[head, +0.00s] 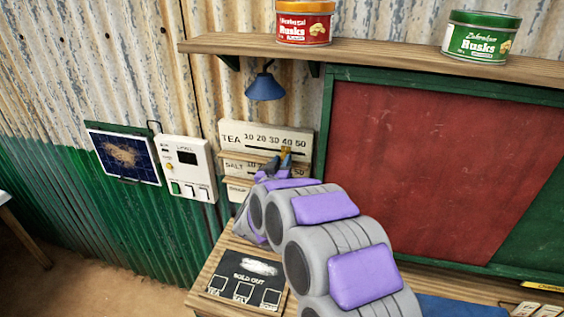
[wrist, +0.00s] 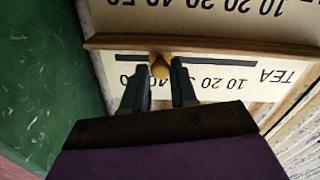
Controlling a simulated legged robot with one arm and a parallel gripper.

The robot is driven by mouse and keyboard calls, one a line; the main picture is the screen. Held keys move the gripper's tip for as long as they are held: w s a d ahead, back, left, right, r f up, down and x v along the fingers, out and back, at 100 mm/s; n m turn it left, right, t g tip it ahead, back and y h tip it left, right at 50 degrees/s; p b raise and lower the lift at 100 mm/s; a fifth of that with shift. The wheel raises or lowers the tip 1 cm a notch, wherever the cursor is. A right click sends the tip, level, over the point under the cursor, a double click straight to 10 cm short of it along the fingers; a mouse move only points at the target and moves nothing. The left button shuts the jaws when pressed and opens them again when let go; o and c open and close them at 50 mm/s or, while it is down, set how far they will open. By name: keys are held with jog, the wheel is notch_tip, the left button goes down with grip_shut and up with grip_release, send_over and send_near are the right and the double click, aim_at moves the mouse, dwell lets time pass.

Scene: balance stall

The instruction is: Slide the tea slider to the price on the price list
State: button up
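The cream tea board (head: 232,139) on the corrugated wall carries "TEA" and the numbers 10 to 50 above a dark slot. It appears upside down in the wrist view (wrist: 240,92). The yellow-orange tea slider knob (wrist: 160,68) sits in that slot, around 30 to 40; fingers hide part of the numbers. My gripper (wrist: 160,72) has a finger close on each side of the knob and looks shut on it. In the head view my gripper (head: 285,157) is at the right half of the tea board. I cannot make out a price list.
A salt board (head: 234,167) and another board sit below, partly behind my arm. A panel with switches (head: 185,168) and a solar panel (head: 124,156) hang left. A blue lamp (head: 265,88) hangs above. A black "SOLD OUT" board (head: 247,290) lies on the counter.

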jog(key=o, duration=0.4)
jog(key=shift+d, duration=0.1)
jog(key=shift+p+v, duration=0.75)
jog(key=shift+v, duration=7.9)
jog(key=shift+w+f, duration=0.1)
